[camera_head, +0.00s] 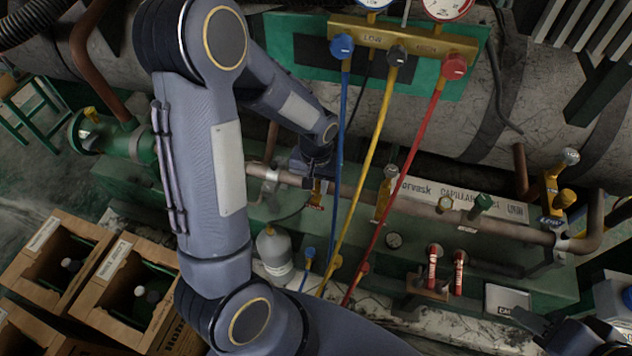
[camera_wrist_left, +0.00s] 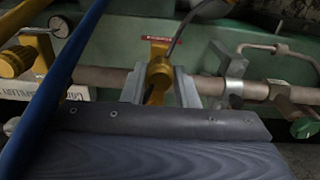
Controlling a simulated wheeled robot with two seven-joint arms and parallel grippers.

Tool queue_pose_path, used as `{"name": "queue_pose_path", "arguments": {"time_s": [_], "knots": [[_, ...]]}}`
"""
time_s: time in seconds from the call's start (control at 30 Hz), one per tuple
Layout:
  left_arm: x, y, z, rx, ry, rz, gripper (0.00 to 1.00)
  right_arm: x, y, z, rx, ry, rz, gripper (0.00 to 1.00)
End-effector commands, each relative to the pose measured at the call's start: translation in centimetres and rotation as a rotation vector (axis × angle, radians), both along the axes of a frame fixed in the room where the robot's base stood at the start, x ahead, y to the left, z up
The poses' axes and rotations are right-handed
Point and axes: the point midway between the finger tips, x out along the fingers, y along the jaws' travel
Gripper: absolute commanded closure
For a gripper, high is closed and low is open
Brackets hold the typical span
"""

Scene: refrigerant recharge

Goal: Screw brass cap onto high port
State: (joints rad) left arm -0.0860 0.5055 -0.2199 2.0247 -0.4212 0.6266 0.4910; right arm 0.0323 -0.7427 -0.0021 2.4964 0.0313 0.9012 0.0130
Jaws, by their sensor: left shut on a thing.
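A small red label (camera_wrist_left: 160,39) sits beside this fitting, too small to read. In the head view, the brass fitting (camera_head: 316,197) shows just below the gripper. The cap's seating and thread are hidden between the fingers. A dark gripper, my right one (camera_head: 530,322), is at the lower right; its opening is unclear.
Blue (camera_head: 342,110), yellow (camera_head: 374,150) and red (camera_head: 412,170) hoses hang from the manifold (camera_head: 400,42) just right of the left gripper. A blue hose (camera_wrist_left: 62,75) crosses the wrist view. Wooden crates (camera_head: 130,290) stand lower left. A grey bottle (camera_head: 274,252) stands near the bench.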

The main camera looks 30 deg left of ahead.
Motion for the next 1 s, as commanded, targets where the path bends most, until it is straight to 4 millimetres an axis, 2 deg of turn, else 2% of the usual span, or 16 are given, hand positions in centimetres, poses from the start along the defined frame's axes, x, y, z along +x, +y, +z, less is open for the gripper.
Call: {"name": "queue_pose_path", "arguments": {"time_s": [0.23, 0.4, 0.5, 0.77, 1.0], "knots": [[0.0, 0.0, -0.2, 0.000, 0.000, -0.028, 0.95, 0.0, 0.0, -0.1, 0.000, 0.000, 0.000, 0.64], [0.0, 0.1, -0.2, 0.000, 0.001, -0.247, 0.95, 0.0, 0.0, 0.3, 0.000, 0.000, 0.000, 0.64], [0.0, 0.1, -0.2, 0.000, 0.000, -0.313, 0.95, 0.0, 0.0, 0.3, 0.000, 0.000, 0.000, 0.64], [0.0, 0.1, -0.2, 0.000, 0.001, -0.331, 0.95, 0.0, 0.0, 0.4, 0.000, 0.000, 0.000, 0.64], [-0.1, 0.2, -0.2, 0.000, 0.002, -0.604, 0.95, 0.0, 0.0, 1.1, 0.000, 0.000, 0.000, 0.64]]}}
